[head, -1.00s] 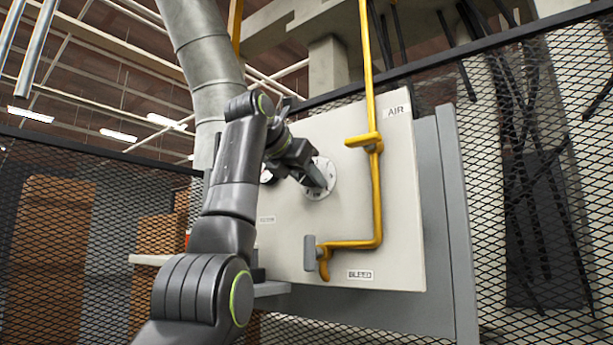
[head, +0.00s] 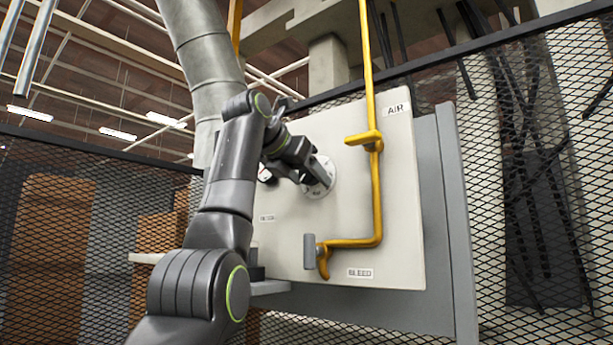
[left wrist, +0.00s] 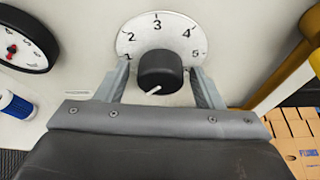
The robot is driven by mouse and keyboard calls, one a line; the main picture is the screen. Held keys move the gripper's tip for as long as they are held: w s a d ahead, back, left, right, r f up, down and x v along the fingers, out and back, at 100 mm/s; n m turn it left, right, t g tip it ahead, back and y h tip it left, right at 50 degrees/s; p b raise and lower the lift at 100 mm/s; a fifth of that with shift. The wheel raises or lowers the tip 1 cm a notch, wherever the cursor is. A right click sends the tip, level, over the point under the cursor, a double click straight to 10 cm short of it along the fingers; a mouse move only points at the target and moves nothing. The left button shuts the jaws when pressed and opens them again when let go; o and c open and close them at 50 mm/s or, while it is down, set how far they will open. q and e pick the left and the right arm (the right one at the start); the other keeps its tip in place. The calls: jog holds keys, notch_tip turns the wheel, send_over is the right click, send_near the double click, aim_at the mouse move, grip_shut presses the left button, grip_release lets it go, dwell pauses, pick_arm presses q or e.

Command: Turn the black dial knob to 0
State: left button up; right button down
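The black dial knob (left wrist: 160,70) sits on a round white dial plate (left wrist: 128,42) with figures 1 to 5 showing. Its white pointer mark points to the lower left in the left wrist view; no 0 is visible there. My left gripper (left wrist: 163,82) is open, with one finger on each side of the knob and a gap to it on both sides. In the head view the left gripper (head: 316,176) is in front of the dial plate (head: 327,178) and hides the knob. My right gripper is not in view.
A gauge (left wrist: 22,45) and a blue-and-white part (left wrist: 14,105) are left of the knob. Mesh fencing (head: 530,230) stands behind.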

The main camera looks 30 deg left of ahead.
pick_arm(q)
jog(key=shift+s+r, duration=0.1)
jog(key=shift+s, duration=0.05)
jog(key=shift+s, duration=0.25)
jog(key=b+v, duration=0.2)
jog(key=v, duration=1.4)
jog(key=shift+s+r, duration=0.2)
jog(key=shift+s, duration=0.15)
jog(key=shift+w, duration=0.1)
